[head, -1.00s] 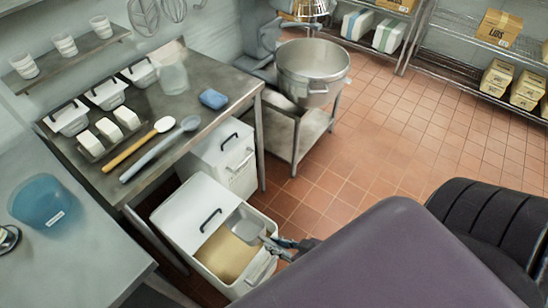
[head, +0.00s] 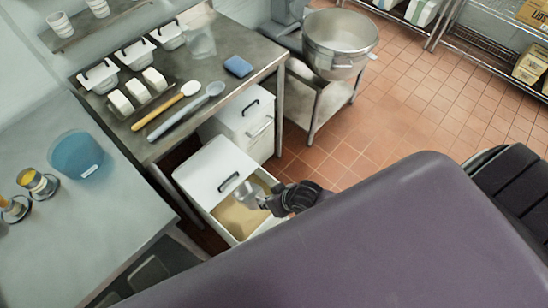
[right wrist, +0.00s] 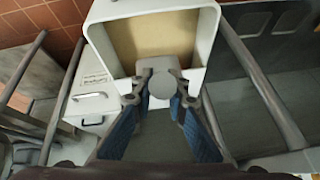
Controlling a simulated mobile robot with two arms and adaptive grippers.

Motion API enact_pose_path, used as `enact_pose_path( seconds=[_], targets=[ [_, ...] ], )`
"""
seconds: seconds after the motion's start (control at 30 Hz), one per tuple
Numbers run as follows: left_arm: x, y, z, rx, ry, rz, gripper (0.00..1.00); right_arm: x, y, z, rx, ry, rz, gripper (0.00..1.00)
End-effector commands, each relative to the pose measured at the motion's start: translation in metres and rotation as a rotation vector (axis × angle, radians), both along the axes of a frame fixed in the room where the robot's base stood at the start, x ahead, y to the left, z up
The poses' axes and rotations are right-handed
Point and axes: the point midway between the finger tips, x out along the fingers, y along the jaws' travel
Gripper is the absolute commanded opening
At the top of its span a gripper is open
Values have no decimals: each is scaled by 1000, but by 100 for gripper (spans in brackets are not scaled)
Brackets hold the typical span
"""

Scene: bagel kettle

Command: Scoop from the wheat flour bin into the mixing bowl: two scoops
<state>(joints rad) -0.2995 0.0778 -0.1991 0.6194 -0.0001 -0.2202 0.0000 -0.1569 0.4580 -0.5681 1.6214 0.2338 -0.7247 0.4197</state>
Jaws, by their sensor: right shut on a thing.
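The open white wheat flour bin (head: 202,172) stands on the floor by the steel table, with tan flour (head: 238,217) inside. It also shows in the right wrist view (right wrist: 205,22). My right gripper (head: 272,199) is over the bin's right side, shut on a metal scoop (head: 250,194). The scoop is at the bin's opening; whether it touches or carries flour is unclear. In the right wrist view my gripper (right wrist: 163,82) is shut around a round grey end of the scoop. The large steel mixing bowl (head: 338,52) is at upper right. My left gripper is not in view.
A closed white bin (head: 232,125) stands behind the flour bin. The steel table (head: 205,75) holds spoons, white containers and a blue sponge (head: 238,66). A blue tub (head: 78,157) is on the left counter. Tiled floor (head: 400,115) is open at right.

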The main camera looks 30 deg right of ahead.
Motion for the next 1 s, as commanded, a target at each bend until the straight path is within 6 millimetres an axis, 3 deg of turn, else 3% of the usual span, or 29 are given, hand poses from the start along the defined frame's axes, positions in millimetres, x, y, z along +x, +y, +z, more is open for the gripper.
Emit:
enact_pose_path(
  seconds=[0.07,0.2,1.0],
  targets=[
    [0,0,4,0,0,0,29,13,5,6,-13,38,2,0],
    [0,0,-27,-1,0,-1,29,18,7,-25,-24,67,3,0],
    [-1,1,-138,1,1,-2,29,58,22,-124,-63,177,1,0]
  ],
)
